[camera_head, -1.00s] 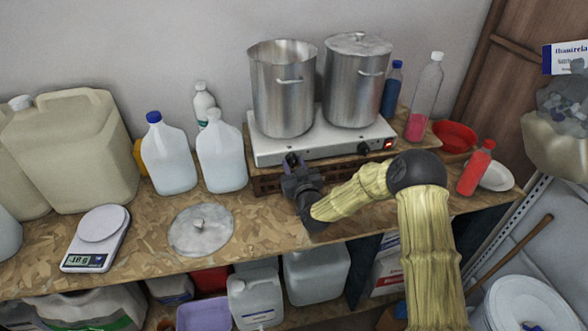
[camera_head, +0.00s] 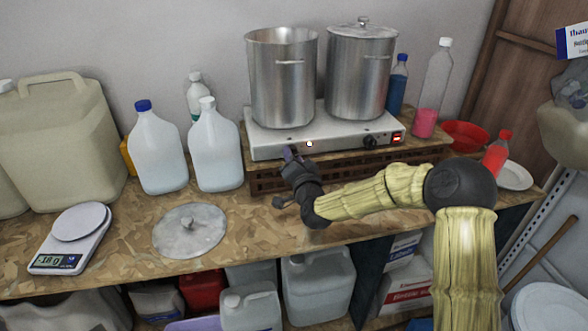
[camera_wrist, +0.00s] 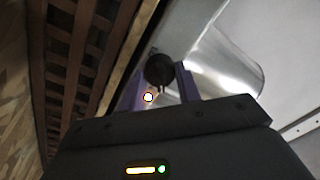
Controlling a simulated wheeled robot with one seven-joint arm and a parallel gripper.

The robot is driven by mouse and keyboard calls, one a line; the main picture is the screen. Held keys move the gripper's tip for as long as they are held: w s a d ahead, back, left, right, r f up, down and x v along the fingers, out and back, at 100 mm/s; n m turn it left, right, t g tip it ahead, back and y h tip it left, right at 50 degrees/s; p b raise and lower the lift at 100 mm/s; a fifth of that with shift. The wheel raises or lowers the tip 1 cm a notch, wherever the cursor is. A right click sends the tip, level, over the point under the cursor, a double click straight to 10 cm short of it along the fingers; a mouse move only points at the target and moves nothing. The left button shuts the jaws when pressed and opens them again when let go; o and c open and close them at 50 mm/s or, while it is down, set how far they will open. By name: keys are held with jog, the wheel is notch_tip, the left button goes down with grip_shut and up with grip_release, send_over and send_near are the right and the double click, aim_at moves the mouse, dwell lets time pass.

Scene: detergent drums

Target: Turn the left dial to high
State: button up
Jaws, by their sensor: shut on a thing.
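The white hot plate (camera_head: 262,138) stands on a wooden crate on the bench, with two steel pots on top. In the wrist view its left dial (camera_wrist: 160,70) is a round black knob between my two purple fingers. My gripper (camera_head: 291,154) is shut on this dial at the hot plate's front. The gripper hides the dial in the head view. A small bright light (camera_head: 309,143) shows on the front panel just right of my gripper, and it also shows in the wrist view (camera_wrist: 148,97). The dial's setting marks cannot be read.
The right dial (camera_head: 370,142) and a red-lit switch (camera_head: 397,138) sit further right on the panel. An open pot (camera_head: 282,85) and a lidded pot (camera_head: 357,75) stand above. Jugs (camera_head: 216,155) stand left; a loose lid (camera_head: 189,231) lies in front.

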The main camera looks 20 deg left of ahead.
jog(key=shift+f+m+b, duration=0.1)
jog(key=shift+m+b, duration=0.95)
jog(key=shift+m, duration=0.15)
jog(key=o, duration=1)
jog(key=b+v, duration=0.3)
jog(key=v, duration=1.4)
jog(key=shift+s, duration=0.2)
